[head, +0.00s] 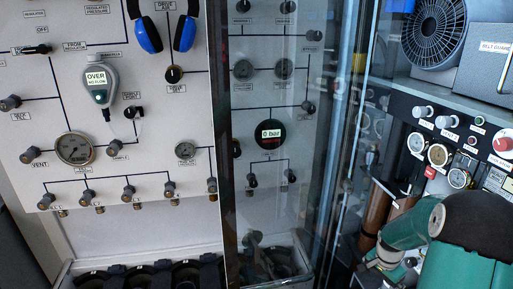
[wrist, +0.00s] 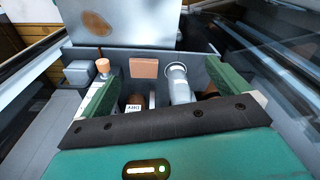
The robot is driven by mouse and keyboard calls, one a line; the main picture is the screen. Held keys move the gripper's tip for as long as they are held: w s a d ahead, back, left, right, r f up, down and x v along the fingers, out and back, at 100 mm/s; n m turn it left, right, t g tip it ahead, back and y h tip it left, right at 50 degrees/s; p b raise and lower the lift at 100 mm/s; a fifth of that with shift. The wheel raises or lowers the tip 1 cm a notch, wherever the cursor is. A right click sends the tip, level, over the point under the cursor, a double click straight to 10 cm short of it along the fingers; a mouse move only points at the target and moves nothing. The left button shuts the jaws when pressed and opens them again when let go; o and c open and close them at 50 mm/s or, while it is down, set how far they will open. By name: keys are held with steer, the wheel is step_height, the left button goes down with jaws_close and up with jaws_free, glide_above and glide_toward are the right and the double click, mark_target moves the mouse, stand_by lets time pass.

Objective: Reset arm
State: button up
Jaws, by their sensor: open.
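My arm (head: 465,240) is folded at the lower right of the head view, with its teal and dark links in front of the right-hand panel. My gripper (wrist: 165,95) shows in the wrist view with its two green fingers spread wide apart. Nothing is held between the fingers. Beyond them are a grey cylinder (wrist: 179,84), a brown block (wrist: 144,67) and a small label reading DRY, all apart from the fingers as far as I can tell.
A fill panel (head: 110,160) with gauges, valves and blue ear defenders (head: 147,34) stands at the left. A transparent door or pane (head: 325,150) stands in the middle. A dark fan (head: 434,35) and a right-hand panel (head: 450,130) with a red knob are close to my arm.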

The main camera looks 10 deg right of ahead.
steer(key=s+a+r+n+t+h, duration=0.1)
steer(key=s+a+r+n, duration=0.15)
steer(key=a+r, duration=0.65)
steer(key=s+a+r+n+t, duration=0.15)
steer(key=a+r+n, duration=0.25)
steer(key=a+r, duration=0.55)
steer(key=s+a+r+n+t+y, duration=0.1)
steer(key=s+a+r+n, duration=0.2)
steer(key=s, duration=0.4)
steer(key=s+a+r+n+t+y, duration=0.1)
steer(key=s+a+r+n, duration=0.3)
steer(key=s+a+r, duration=0.2)
steer(key=shift+s+a, duration=0.5)
steer(key=shift+a, duration=0.5)
